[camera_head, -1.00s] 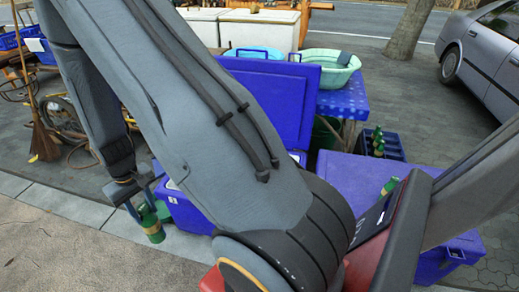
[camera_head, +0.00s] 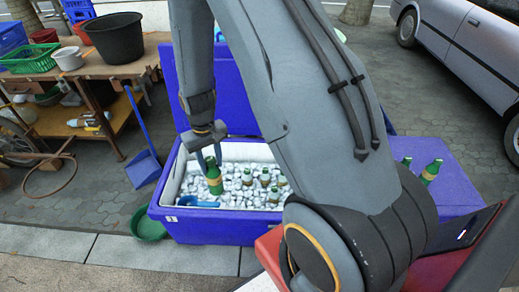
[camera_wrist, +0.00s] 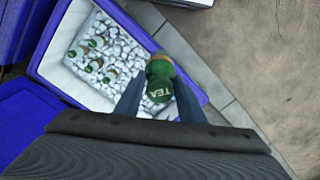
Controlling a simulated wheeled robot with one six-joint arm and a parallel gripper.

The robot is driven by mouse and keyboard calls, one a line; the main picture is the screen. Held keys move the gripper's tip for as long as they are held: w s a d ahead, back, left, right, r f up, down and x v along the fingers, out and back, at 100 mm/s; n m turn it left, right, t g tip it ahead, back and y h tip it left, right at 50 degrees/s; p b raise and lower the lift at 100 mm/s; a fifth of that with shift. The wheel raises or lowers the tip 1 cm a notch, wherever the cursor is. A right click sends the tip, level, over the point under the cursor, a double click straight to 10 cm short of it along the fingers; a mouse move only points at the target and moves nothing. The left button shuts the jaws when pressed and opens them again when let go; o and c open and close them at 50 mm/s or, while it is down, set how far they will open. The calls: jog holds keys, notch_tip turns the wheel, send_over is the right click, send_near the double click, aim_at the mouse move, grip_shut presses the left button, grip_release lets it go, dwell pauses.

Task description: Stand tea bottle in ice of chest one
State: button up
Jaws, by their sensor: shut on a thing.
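My gripper (camera_head: 208,152) is shut on a green tea bottle (camera_head: 214,180), held upright by its top. The bottle is over the left part of the chest in the head view. White ice (camera_head: 240,195) fills the chest, with several green-capped bottles (camera_wrist: 97,55) standing in it. I cannot tell whether the held bottle's base touches the ice.
A blue scoop (camera_head: 200,203) lies at the chest's front left. A closed blue chest (camera_head: 455,185) at right carries green bottles (camera_head: 431,172). A blue dustpan (camera_head: 143,168) and green basin (camera_head: 150,226) are on the ground at left. A table (camera_head: 140,62) stands behind them.

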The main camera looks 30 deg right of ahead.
jog(key=shift+w+d+f+b, duration=2.35)
jog(key=shift+d+f+b, duration=1.7)
jog(key=shift+d+b, duration=0.6)
jog(key=shift+w+d+f+b, duration=2.3)
jog(key=shift+d+f+b, duration=1.7)
jog(key=shift+d+b, duration=0.65)
notch_tip(320, 180, down, 26)
jog(key=b, duration=1.5)
jog(key=shift+r+b, duration=0.15)
jog(key=shift+b, duration=0.2)
jog(key=shift+s+d+f, duration=0.1)
jog(key=shift+f, duration=0.4)
jog(key=o, duration=1.6)
